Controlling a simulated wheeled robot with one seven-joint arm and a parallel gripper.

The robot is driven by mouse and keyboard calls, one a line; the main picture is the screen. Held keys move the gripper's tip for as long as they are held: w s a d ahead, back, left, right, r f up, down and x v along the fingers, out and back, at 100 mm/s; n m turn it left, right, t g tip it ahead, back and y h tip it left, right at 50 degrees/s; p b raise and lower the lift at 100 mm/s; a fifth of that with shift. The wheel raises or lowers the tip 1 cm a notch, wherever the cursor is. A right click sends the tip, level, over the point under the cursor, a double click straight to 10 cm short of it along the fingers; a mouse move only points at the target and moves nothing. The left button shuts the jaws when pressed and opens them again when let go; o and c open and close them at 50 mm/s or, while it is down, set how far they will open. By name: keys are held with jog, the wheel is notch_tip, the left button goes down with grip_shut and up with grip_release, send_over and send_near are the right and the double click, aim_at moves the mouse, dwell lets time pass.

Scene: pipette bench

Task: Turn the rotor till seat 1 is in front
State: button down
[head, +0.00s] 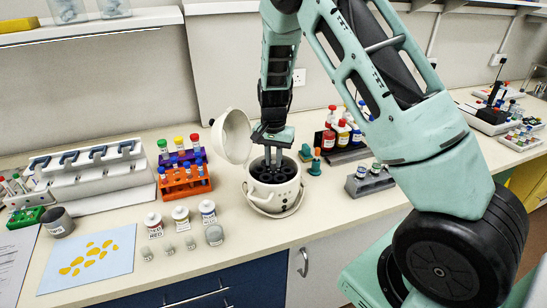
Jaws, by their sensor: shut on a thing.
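A small white centrifuge (254,195) stands on the bench with its round lid (234,136) swung up to the left. Its dark rotor (287,171) shows inside the bowl, with several black seats; the seat numbers are too small to read. My gripper (273,163) points straight down into the bowl from above. Its fingers are shut on a part at the rotor's middle, which they mostly hide. I cannot tell which seat faces the front.
An orange tube rack (186,187) and a purple rack stand left of the centrifuge. A grey block (370,184) and reagent bottles stand to the right. A blue sheet (88,262) with yellow pieces lies at far left.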

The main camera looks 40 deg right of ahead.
jog(key=shift+w+r+m, duration=0.1)
jog(key=shift+m, duration=0.2)
jog(key=c, duration=1.3)
grip_release()
notch_tip(320, 180, up, 17)
jog(key=b, duration=0.3)
jog(key=shift+r+b, duration=0.2)
jog(key=shift+b, duration=0.15)
